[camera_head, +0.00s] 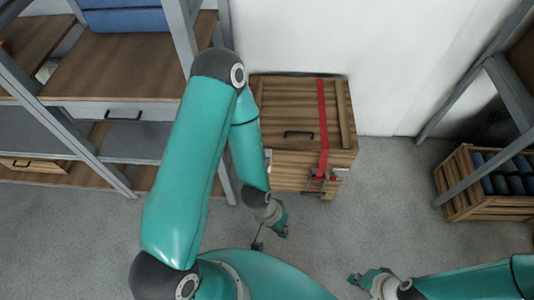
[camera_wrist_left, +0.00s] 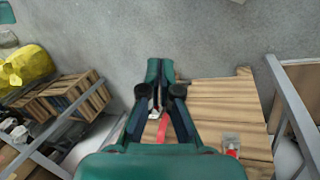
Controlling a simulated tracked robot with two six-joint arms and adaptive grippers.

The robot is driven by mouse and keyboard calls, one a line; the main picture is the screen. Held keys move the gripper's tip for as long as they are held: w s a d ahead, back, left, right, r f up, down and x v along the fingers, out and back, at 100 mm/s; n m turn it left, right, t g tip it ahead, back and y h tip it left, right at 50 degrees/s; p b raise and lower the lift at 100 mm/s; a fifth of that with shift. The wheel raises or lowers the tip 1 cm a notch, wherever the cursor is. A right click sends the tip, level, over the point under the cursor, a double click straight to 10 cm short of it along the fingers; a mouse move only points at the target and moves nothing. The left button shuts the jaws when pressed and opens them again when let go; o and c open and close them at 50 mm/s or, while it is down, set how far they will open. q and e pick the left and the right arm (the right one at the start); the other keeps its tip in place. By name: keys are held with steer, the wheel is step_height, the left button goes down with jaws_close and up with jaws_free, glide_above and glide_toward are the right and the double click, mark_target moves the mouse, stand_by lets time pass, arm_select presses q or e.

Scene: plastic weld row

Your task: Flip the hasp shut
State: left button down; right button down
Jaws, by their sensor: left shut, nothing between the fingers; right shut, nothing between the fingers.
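A wooden chest (camera_head: 285,101) with a dark handle on its lid stands against the white wall. A red strap (camera_head: 323,119) runs over the lid to the hasp (camera_head: 319,178) at the chest's front. The hasp's exact angle is too small to tell. My left gripper (camera_head: 282,231) is shut and empty, left of and nearer than the hasp, apart from it. In the left wrist view its shut fingers (camera_wrist_left: 159,70) cover part of the chest (camera_wrist_left: 220,108) and red strap (camera_wrist_left: 162,129). My right gripper (camera_head: 357,281) is shut and empty over the floor at lower right.
A metal-framed shelf (camera_head: 125,65) with wooden boards stands left of the chest. A wooden crate (camera_head: 467,203) with dark bottle-like items stands at the right by a grey frame (camera_head: 470,75). The floor between chest and crate is clear.

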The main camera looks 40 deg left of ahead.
arm_select(q)
steer(key=shift+a, duration=0.1)
steer(key=w+a+f+n+t+y+b, duration=0.1)
steer(key=w+a+n+t+b, duration=0.25)
steer(key=w+a+b, duration=0.95)
steer(key=a+r+n+t+y+b, duration=0.2)
steer(key=a+r+n+b, duration=0.2)
steer(key=a+r+b, duration=0.5)
steer(key=shift+a+b, duration=0.85)
steer(key=shift+b, duration=0.15)
steer(key=shift+w, duration=0.1)
